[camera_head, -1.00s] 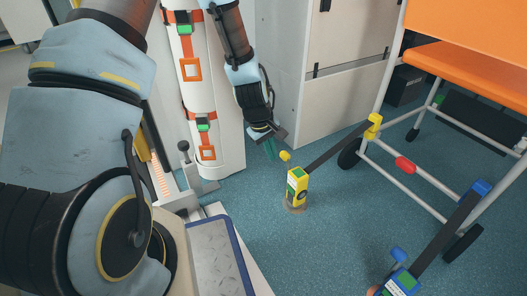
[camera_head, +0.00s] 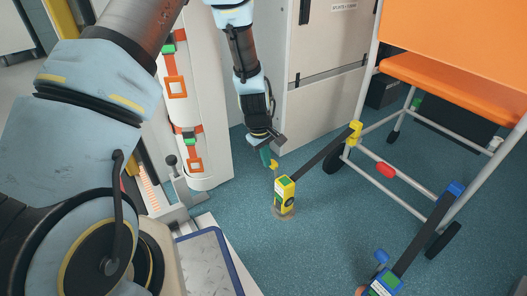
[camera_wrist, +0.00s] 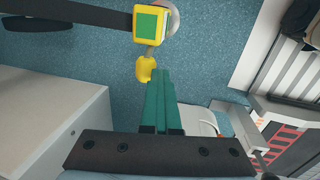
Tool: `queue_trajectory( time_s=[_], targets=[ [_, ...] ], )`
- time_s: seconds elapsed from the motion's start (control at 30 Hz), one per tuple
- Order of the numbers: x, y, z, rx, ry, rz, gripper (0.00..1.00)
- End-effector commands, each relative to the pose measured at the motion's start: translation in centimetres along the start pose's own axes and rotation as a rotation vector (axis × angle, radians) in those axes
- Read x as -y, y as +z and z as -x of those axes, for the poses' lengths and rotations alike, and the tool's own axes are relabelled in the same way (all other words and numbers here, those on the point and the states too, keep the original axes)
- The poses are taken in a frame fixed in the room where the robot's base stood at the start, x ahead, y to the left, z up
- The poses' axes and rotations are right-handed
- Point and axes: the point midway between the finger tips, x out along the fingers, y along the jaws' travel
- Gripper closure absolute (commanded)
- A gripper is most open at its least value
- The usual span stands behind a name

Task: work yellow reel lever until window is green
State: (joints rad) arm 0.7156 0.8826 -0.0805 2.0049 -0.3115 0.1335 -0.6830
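The yellow reel (camera_head: 284,194) stands on the floor, with a dark strap running from it to a yellow fitting on the orange cart. Its lever ends in a yellow knob (camera_head: 274,163), which also shows in the wrist view (camera_wrist: 146,68). A green square patch (camera_wrist: 146,23) shows on the reel's top in the wrist view; I cannot tell whether it is the window. My gripper (camera_head: 266,157) has teal fingers, which lie side by side with no clear gap in the wrist view (camera_wrist: 160,74). The fingertips are right beside the knob; contact is unclear.
A blue reel (camera_head: 384,284) with its own strap stands at the bottom right. The orange cart (camera_head: 450,80) on wheels is at the right. A pale cabinet (camera_head: 320,105) stands behind my gripper. Blue floor is open between the two reels.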

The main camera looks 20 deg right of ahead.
Motion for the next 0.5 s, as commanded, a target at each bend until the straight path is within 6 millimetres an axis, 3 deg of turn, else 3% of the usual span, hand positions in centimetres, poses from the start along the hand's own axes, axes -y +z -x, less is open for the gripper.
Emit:
queue_trajectory(
  time_s=[0.03,0.5],
  targets=[
    [-0.59,0.13,0.77,-0.001,-0.017,-0.005,1.0],
    [-1.46,0.03,0.12,-0.005,-0.089,-0.003,1.0]
  ],
)
